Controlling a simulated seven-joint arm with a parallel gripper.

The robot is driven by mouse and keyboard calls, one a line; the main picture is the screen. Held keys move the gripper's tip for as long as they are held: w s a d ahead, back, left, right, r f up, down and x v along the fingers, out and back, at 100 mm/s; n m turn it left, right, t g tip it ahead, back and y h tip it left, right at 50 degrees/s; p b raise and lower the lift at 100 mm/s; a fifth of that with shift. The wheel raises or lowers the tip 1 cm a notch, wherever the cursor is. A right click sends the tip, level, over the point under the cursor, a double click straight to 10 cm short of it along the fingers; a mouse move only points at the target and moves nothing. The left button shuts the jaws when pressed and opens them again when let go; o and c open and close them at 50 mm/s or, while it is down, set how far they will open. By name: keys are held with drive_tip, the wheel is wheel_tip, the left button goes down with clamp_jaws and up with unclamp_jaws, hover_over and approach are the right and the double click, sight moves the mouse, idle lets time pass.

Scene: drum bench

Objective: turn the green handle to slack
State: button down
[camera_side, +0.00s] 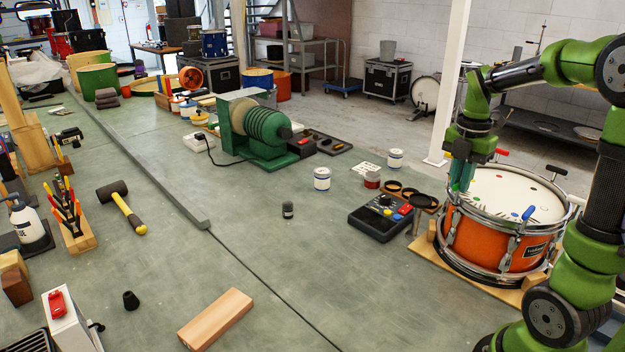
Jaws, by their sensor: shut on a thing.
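An orange drum (490,238) with a white head and metal rim stands on a wooden base (455,262) at the right. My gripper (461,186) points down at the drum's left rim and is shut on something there. This is where the green handle appears to be, but I cannot separate it from the greenish jaws. The handle's angle is hidden.
A dark device with coloured buttons (382,217) and round black dishes (410,193) stand just left of the drum. White-and-blue cans (322,179) and a green machine (262,130) are farther left. The bench's middle front is mostly clear around a wooden block (216,318).

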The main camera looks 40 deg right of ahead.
drive_tip(key=shift+r, duration=0.1)
drive_tip(key=c, duration=1.2)
unclamp_jaws()
drive_tip(key=shift+o, duration=0.2)
wheel_tip(320, 180, up, 17)
